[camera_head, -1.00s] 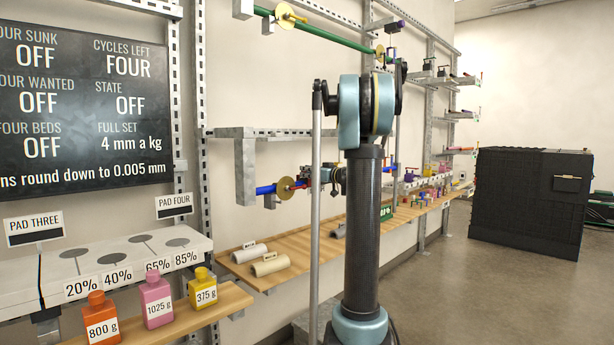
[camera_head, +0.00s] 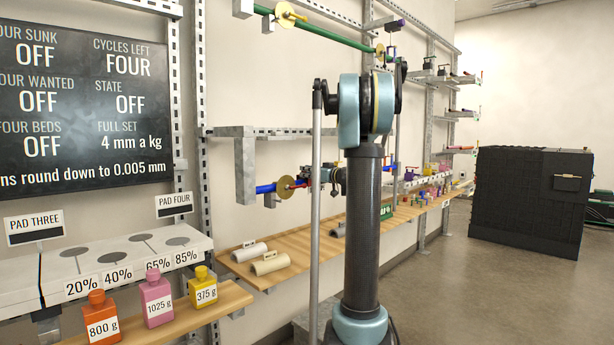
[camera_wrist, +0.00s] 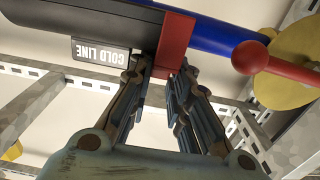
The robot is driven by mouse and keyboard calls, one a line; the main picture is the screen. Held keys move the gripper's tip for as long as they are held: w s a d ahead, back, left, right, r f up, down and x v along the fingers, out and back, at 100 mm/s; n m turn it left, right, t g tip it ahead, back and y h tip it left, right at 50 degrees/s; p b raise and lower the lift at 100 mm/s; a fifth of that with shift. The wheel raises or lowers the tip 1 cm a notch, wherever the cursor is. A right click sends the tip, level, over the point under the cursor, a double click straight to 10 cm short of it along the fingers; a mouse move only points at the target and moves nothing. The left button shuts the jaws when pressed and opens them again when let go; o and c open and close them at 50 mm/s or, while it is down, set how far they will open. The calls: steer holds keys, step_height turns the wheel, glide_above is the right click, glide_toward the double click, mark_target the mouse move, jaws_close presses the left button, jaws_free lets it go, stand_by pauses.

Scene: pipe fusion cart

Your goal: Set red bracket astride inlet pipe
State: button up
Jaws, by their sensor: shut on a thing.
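The red bracket (camera_wrist: 174,44) is between the fingertips of my gripper (camera_wrist: 160,85) in the wrist view, and the gripper is shut on it. Its upper part lies against or across the line where a dark grey section meets the blue pipe (camera_wrist: 218,36). I cannot tell whether it is fully seated astride. In the head view the blue pipe (camera_head: 265,188) runs toward my gripper (camera_head: 323,176), which is small and partly hidden by my arm. I cannot tell which pipe is named the inlet.
A red rod with a ball end (camera_wrist: 250,58) and a brass disc (camera_wrist: 290,62) are close right of the bracket. A "COLD LINE" sign (camera_wrist: 101,52) is left. A wooden shelf (camera_head: 300,244) lies below, and a green pipe (camera_head: 335,42) runs above.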

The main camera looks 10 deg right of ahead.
steer(key=o, duration=0.9)
steer(key=shift+c, duration=0.2)
steer(key=v, duration=1.1)
steer(key=s+a+f+m+g+h, duration=0.1)
steer(key=s+a+f+g, duration=0.3)
steer(key=s+a+f, duration=0.5)
steer(key=s+a+f+m+g+h, duration=0.15)
steer(key=s+a+f+g, duration=0.3)
steer(key=s, duration=0.75)
steer(key=s+d+f+m+g+h, duration=0.2)
steer(key=s+d+f+h, duration=0.1)
steer(key=s+f, duration=0.6)
steer(key=s+d+f+m+g+h, duration=0.2)
steer(key=s+f+h, duration=0.3)
steer(key=s+f, duration=0.5)
steer(key=s, duration=0.5)
steer(key=shift+s+d, duration=0.4)
